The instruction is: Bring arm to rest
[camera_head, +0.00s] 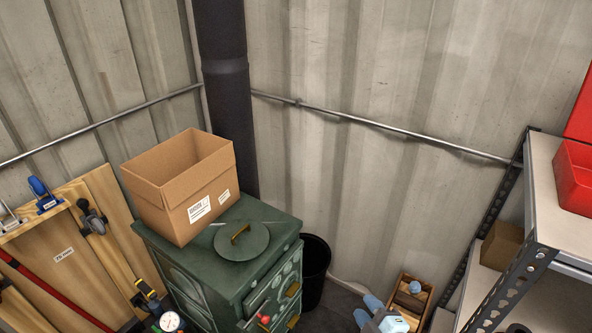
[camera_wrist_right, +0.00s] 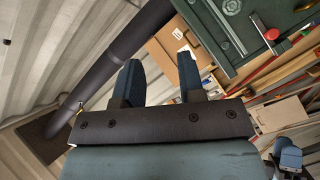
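My right gripper (camera_head: 374,308) shows at the bottom edge of the head view, partly cut off, in front of a small wooden crate. In the right wrist view, the two dark blue fingers of my right gripper (camera_wrist_right: 158,80) stand apart with nothing between them. The gripper is clear of the stove and the box. My left gripper does not show in the head view.
A green stove (camera_head: 222,270) carries an open cardboard box (camera_head: 185,190). A black bin (camera_head: 315,258) stands beside it. The small wooden crate (camera_head: 428,291) is near a metal shelf (camera_head: 550,190) with a red bin (camera_head: 575,180). A wooden tool board (camera_head: 70,260) leans left.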

